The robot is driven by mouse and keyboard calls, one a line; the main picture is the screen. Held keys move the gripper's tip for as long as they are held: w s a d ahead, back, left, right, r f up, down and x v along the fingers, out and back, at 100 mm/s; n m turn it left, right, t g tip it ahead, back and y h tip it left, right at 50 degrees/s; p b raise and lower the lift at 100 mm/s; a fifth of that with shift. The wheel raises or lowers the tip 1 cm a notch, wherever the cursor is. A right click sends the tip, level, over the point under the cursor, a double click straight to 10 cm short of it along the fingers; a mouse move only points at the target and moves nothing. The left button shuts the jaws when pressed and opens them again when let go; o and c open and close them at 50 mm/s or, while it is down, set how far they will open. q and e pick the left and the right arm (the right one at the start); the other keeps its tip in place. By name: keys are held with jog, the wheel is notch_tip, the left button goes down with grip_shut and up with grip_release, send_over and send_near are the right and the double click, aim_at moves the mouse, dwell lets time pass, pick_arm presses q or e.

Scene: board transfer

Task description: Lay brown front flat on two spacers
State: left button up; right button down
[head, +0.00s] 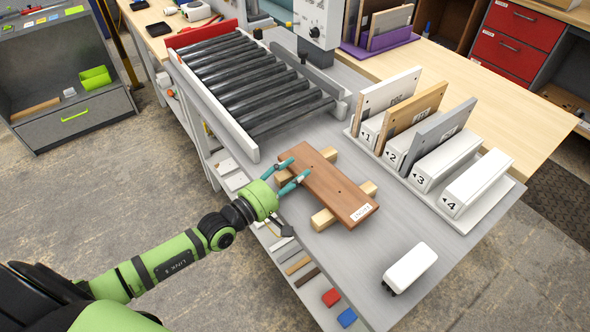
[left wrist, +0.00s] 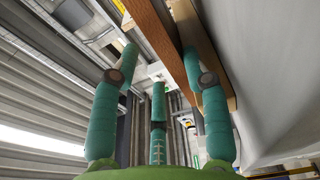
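The brown front (head: 335,185), a long wooden board with a white label at its near end, lies across two light wooden spacers. One spacer (head: 323,219) sticks out near its near end, the other (head: 329,154) near its far end. The board looks flat on both. My left gripper (head: 296,168) is at the board's left long edge, its teal fingers spread apart. In the left wrist view the brown front (left wrist: 152,28) shows beyond the spread fingers (left wrist: 161,60); I cannot tell whether they touch it. My right gripper is not in view.
A rack (head: 468,208) with numbered slots holds several upright boards at the right. A roller conveyor (head: 255,80) is behind on the left. A white block-like device (head: 410,267) sits on the grey table (head: 345,275) near the front right. Table space around the board's near end is clear.

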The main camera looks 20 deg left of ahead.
pick_arm(q)
jog(key=shift+s+a+f, duration=0.2)
jog(key=shift+s+f, duration=0.1)
jog(key=shift+s, duration=0.15)
jog(key=shift+s+a+f, duration=0.15)
jog(key=shift+s+f, duration=0.15)
jog(key=shift+s, duration=0.15)
jog(key=shift+s+a+r, duration=0.1)
jog(key=shift+r, duration=0.2)
jog(key=shift+p+v, duration=0.45)
jog(key=shift+v, duration=1)
jog(key=o, duration=0.6)
jog(key=shift+c, duration=0.2)
jog(key=s+r+p, duration=0.1)
jog(key=a+r+p, duration=0.1)
jog(key=r+p, duration=0.1)
jog(key=s+r+p, duration=0.1)
jog(key=r, duration=0.1)
jog(key=shift+s+a+r+p, duration=0.1)
jog(key=shift+s+a+p, duration=0.1)
jog(key=shift+s+p, duration=0.15)
